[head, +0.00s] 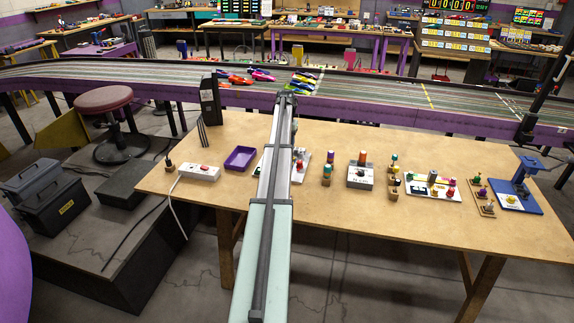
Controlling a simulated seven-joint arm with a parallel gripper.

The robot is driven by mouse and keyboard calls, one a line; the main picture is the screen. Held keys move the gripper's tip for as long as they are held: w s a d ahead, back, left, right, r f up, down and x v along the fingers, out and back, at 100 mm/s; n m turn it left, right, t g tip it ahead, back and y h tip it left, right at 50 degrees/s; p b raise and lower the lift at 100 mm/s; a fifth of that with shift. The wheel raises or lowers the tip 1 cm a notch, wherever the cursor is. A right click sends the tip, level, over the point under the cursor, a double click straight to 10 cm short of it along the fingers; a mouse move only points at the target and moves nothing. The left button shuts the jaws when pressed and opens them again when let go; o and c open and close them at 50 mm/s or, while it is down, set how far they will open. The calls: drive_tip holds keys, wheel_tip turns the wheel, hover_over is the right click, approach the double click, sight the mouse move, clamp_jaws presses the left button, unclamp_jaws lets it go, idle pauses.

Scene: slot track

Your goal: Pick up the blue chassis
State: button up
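I cannot make out a blue chassis for certain in the head view. My arm runs from the bottom edge up over the middle of the workbench (390,225) and covers part of its top. Beside the arm, a partly hidden pale item (301,160) with small coloured parts lies on the bench; I cannot tell what it is. Several small toy cars (304,80) in blue, green, yellow and other colours stand on the track behind. My gripper cannot be made out at the arm's far end, and its fingers do not show.
Left on the bench are a white power strip (199,172) and a purple tray (240,158). To the right are paint pots (326,177), a grey box (360,178), a white tray (433,187) and a blue stand (522,195). The bench's front strip is clear.

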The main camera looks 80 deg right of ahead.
drive_tip(key=shift+s+a+f, duration=0.1)
drive_tip(key=shift+s+f, duration=0.1)
drive_tip(key=shift+f, duration=1.6)
drive_tip(key=shift+s+a+f, duration=0.1)
drive_tip(key=shift+s+f, duration=0.1)
drive_tip(key=shift+f, duration=1.6)
drive_tip(key=shift+c, duration=0.3)
clamp_jaws()
